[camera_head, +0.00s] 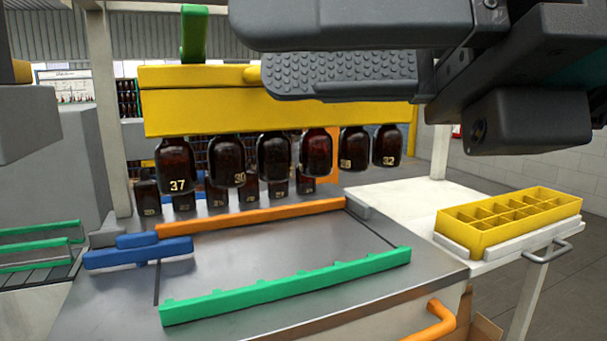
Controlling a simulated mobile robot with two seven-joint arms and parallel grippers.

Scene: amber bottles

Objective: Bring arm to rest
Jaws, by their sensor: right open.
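My right gripper (262,56) fills the top right, close to the camera, with its fingers pointing left. Its jaws are open, one smooth grey finger above one with a studded pad, and I see nothing held between them. Its lower finger covers part of a yellow bar (195,112) behind it. Several dark amber bottles, one marked 37 (175,165) and another marked 32 (387,146), hang in a row under the bar.
A grey metal table (270,250) carries an orange rail (250,216), a green toothed rail (285,286) and a blue block (138,255). More bottles stand behind. A yellow divided crate (478,238) sits at right on a white cart. The table between the rails is clear.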

